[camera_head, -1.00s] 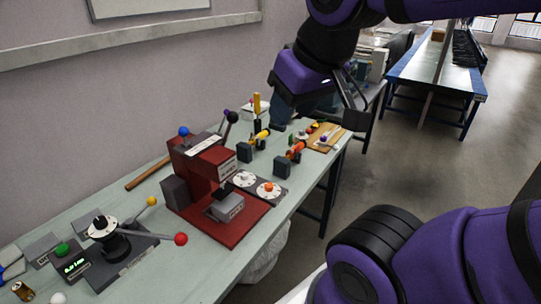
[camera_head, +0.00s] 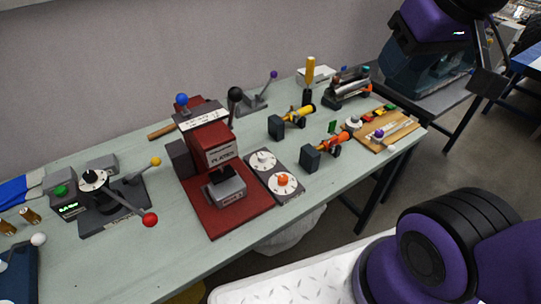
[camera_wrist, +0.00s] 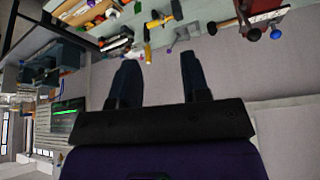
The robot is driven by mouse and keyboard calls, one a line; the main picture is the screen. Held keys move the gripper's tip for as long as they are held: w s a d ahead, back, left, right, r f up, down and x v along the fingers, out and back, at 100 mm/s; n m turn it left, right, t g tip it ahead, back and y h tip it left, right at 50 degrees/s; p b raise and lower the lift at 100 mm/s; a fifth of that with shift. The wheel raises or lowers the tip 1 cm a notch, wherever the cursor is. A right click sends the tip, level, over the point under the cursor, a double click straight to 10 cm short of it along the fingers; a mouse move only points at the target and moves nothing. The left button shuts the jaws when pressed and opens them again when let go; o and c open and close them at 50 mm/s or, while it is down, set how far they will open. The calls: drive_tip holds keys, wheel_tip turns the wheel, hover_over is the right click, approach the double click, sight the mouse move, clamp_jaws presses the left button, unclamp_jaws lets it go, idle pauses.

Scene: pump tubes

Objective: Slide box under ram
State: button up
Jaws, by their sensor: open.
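A red press (camera_head: 208,145) marked "PLATEN" stands on the bench, with its dark ram (camera_head: 222,171) above a red base plate (camera_head: 233,213). A small grey box (camera_head: 227,191) sits on that plate at the front, under or just in front of the ram; I cannot tell exactly which. My gripper (camera_head: 484,62) is at the upper right, past the bench end and far from the box. In the wrist view my gripper (camera_wrist: 158,80) is open with nothing between its fingers. The press shows only partly at the wrist view's upper right edge.
A dial panel (camera_head: 270,178) is right of the press. A lever device (camera_head: 111,196) with a red ball is left of it. Yellow (camera_head: 293,117) and orange (camera_head: 330,145) handled devices and a wooden board (camera_head: 385,133) stand further right. The bench front (camera_head: 160,262) is clear.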

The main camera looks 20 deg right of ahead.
drive_tip(key=o, duration=0.6)
drive_tip(key=shift+w+a, duration=0.1)
drive_tip(key=shift+o, duration=0.7)
drive_tip(key=shift+w+a+f, duration=0.15)
drive_tip(key=shift+w+f, duration=0.1)
drive_tip(key=shift+w, duration=0.05)
drive_tip(key=w+a+f+m+g+y, duration=0.3)
drive_tip(key=w+a+f+g, duration=0.15)
drive_tip(key=w+f, duration=0.3)
drive_tip(key=w+a+f+m+g+y, duration=0.3)
drive_tip(key=w+a+f+g+y, duration=0.15)
drive_tip(key=w+f, duration=0.3)
drive_tip(key=w+a+f+m+y, duration=0.1)
drive_tip(key=a+f+m+y, duration=0.1)
drive_tip(key=f, duration=0.5)
drive_tip(key=w+a+f+m+y, duration=0.1)
drive_tip(key=w+f+m, duration=0.1)
drive_tip(key=f+m, duration=0.2)
drive_tip(key=w+a+f+m+y, duration=0.2)
drive_tip(key=f+m, duration=0.1)
drive_tip(key=f, duration=0.7)
drive_tip(key=shift+w+a+f+y, duration=0.1)
drive_tip(key=shift+w+a+y, duration=0.05)
drive_tip(key=shift+a+y, duration=0.2)
